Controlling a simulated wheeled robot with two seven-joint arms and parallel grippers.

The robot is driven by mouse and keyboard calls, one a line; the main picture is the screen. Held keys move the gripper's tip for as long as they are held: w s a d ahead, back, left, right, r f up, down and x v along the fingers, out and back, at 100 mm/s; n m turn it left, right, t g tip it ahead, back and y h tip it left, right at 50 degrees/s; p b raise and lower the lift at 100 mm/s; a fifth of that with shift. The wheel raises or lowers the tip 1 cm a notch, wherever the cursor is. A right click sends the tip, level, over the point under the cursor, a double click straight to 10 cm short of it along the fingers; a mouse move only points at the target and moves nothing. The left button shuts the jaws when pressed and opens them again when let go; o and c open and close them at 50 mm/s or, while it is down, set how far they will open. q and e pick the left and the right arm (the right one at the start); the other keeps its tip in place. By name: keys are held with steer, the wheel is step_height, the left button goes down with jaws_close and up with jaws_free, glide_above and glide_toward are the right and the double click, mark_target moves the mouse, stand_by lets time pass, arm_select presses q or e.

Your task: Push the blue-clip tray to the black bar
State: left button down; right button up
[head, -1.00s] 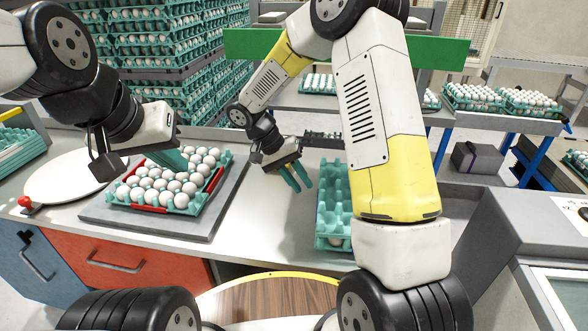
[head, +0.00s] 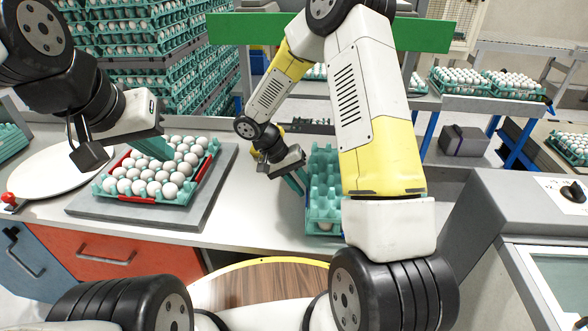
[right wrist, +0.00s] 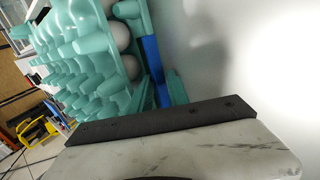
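A teal egg tray (head: 323,190) stands on the table, partly hidden behind my right arm. In the right wrist view it fills the upper left, with a few white eggs and a blue clip (right wrist: 150,58) on its side. My right gripper (head: 296,183) is beside its left side in the head view; its teal fingers (right wrist: 160,92) look parted, close to the blue clip, and contact is unclear. A dark bar-like object (head: 310,127) lies at the table's back, partly hidden. My left gripper (head: 155,147) is over another egg tray with red clips (head: 139,199); its opening is unclear.
The red-clip tray lies on a grey board (head: 218,185). A white round plate (head: 65,172) is at the left. Tall egg stacks (head: 150,60) stand behind. The table between board and blue-clip tray is clear.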

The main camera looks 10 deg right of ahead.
steer(key=c, duration=0.3)
jaws_close()
steer(key=shift+a, duration=0.15)
stand_by(0.7)
